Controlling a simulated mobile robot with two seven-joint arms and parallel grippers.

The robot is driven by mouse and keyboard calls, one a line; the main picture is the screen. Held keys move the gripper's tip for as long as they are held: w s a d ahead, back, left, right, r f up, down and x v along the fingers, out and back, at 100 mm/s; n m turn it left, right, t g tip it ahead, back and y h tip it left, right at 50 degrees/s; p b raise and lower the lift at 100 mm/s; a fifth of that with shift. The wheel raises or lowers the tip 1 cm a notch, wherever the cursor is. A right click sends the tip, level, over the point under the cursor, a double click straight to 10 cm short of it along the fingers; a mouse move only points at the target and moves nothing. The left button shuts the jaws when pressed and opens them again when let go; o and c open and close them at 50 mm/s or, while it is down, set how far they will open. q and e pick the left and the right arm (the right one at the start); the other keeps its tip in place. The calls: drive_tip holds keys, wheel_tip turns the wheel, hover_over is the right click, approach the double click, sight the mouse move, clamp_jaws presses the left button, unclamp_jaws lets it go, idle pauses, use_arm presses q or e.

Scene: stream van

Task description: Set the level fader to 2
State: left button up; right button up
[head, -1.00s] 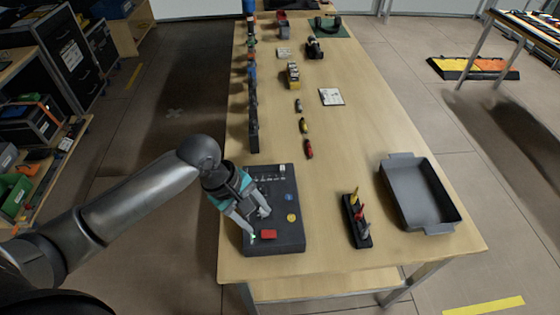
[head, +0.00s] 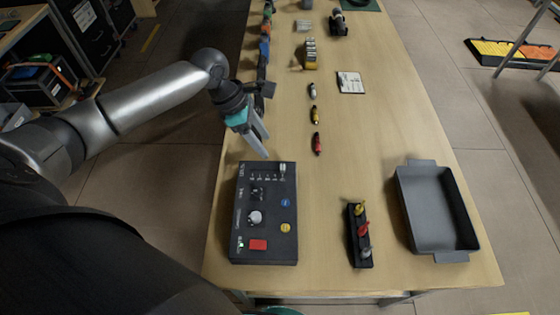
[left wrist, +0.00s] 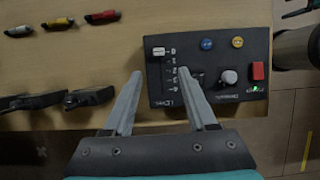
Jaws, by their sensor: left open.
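The dark control box (head: 270,187) lies on the near left part of the table. Its level fader has a pale cap (head: 283,168) at the far edge of the box. In the left wrist view the fader cap (left wrist: 159,52) stands beside the 0 mark, at the end of a scale (left wrist: 173,72) running to 4. My left gripper (head: 258,147) is open and empty just beyond the box's far edge. My right gripper is not in view.
The box also carries a pale knob (head: 255,217), a red button (head: 258,245), a blue button (head: 285,202) and a yellow button (head: 285,227). A grey tray (head: 405,205) and a dark rack (head: 351,225) stand to the right. Small coloured items line the table beyond.

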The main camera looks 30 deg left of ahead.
sight(282, 167)
use_arm(q)
drive_tip(key=b+x, duration=0.2)
drive_tip(key=x, duration=0.7)
drive_tip(key=shift+w+f, duration=0.15)
drive_tip(key=shift+f, duration=0.2)
drive_tip(key=shift+d+f, duration=0.15)
drive_tip(key=shift+f, duration=0.15)
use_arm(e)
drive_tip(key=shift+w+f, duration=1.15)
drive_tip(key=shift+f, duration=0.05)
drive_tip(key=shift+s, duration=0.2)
use_arm(q)
clamp_jaws()
